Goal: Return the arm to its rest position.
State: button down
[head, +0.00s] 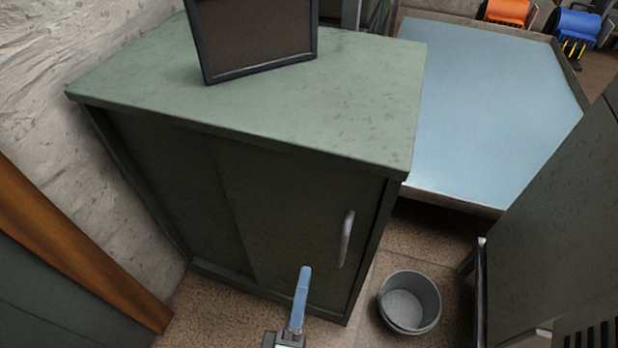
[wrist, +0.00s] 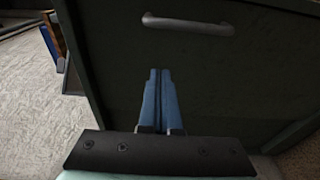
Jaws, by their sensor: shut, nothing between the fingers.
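My gripper (head: 303,275) is in front of the green cabinet (head: 205,195), low and a little left of its handle in the head view. In the wrist view the two blue fingers of my gripper (wrist: 159,75) lie side by side, shut with nothing between them. The light metal handle (head: 346,238) is on the cabinet's front, and it also shows in the wrist view (wrist: 188,23) beyond the fingertips. The fingers look apart from the handle. The cabinet's front looks closed. Most of my arm is out of view.
A grey bucket (head: 409,302) stands on the floor right of the cabinet. A dark-framed panel (head: 255,40) stands on the cabinet top. A blue-topped table (head: 490,110) is behind at right. A grey-green cabinet (head: 560,210) bounds the right, a rough white wall (head: 60,75) the left.

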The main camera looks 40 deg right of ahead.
jog(key=shift+s+a, duration=0.25)
jog(key=w+a+r+m+t+y, duration=0.1)
jog(key=w+a+r+m+y, duration=0.1)
jog(key=w+r+m, duration=0.8)
jog(key=w+a+r+t+y, duration=0.2)
jog(key=w+r+t, duration=0.1)
jog(key=r, duration=0.8)
jog(key=w+a+r+t+y, duration=0.1)
jog(key=w+a+r+t, duration=0.15)
jog(key=r, duration=0.85)
jog(key=s+a+r+t+y, duration=0.2)
jog(key=s+r+t+y, duration=0.1)
jog(key=r, duration=0.5)
jog(key=s+a+r+n+t+y, duration=0.1)
jog(key=s+a+r+t+y, duration=0.2)
jog(key=r, duration=0.5)
jog(key=s+a+r+t+y, duration=0.2)
jog(key=s+r+t, duration=0.15)
jog(key=r, duration=0.45)
notch_tip(320, 180, up, 30)
jog(key=g+p, duration=0.1)
jog(key=p, duration=2.9)
jog(key=shift+f, duration=0.15)
